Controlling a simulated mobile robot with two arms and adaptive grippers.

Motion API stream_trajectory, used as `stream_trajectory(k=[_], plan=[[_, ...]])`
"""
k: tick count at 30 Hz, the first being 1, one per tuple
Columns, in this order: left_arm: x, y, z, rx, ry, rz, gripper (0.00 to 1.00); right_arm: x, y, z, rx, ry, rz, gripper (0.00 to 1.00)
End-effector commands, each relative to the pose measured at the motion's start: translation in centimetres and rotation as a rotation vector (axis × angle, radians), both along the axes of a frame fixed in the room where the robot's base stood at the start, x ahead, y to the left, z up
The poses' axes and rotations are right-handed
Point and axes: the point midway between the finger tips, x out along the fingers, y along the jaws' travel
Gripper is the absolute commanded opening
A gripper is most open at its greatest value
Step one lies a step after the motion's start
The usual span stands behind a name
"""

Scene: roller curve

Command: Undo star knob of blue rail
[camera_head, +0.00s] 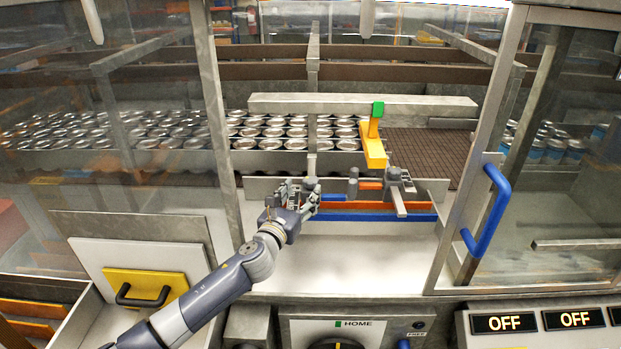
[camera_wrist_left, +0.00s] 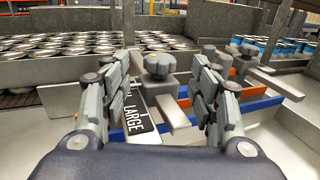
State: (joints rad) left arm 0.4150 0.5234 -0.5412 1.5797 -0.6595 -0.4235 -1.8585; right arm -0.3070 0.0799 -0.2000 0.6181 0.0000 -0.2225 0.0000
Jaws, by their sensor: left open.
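The blue rail (camera_head: 375,217) runs along the front of the machine opening, below an orange rail (camera_head: 410,207); it also shows in the left wrist view (camera_wrist_left: 255,106). A grey star knob (camera_wrist_left: 160,64) on a post stands beyond and between my left fingers in the wrist view, with a grey lever below it. A second grey star knob (camera_wrist_left: 248,51) stands further right. Which knob belongs to the blue rail I cannot tell for certain. My left gripper (camera_head: 309,190) is open and empty at the left end of the rails. My right gripper is not in view.
A black plate marked LARGE (camera_wrist_left: 140,118) lies by the left finger. A yellow block (camera_head: 374,150) hangs above the rails. Rows of cans (camera_head: 270,132) fill the conveyor behind. A glass door with a blue handle (camera_head: 488,210) stands at right. The metal floor (camera_head: 350,258) in front is clear.

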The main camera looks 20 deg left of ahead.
Motion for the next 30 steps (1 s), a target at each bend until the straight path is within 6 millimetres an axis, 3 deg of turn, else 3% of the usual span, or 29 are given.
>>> stream_trajectory(k=[6, 13, 28, 30], plan=[[3.5, -0.2, 0.2, -0.002, -0.001, 0.002, 0.55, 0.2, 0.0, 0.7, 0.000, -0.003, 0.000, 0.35], [6.0, -0.3, 0.2, -0.002, -0.001, 0.003, 0.55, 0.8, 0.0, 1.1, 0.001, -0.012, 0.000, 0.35], [7.0, -0.5, 0.0, 0.000, 0.000, 0.000, 0.55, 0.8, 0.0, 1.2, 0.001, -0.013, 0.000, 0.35], [7.0, -0.5, 0.0, 0.000, 0.000, 0.000, 0.39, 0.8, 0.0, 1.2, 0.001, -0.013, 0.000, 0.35]])
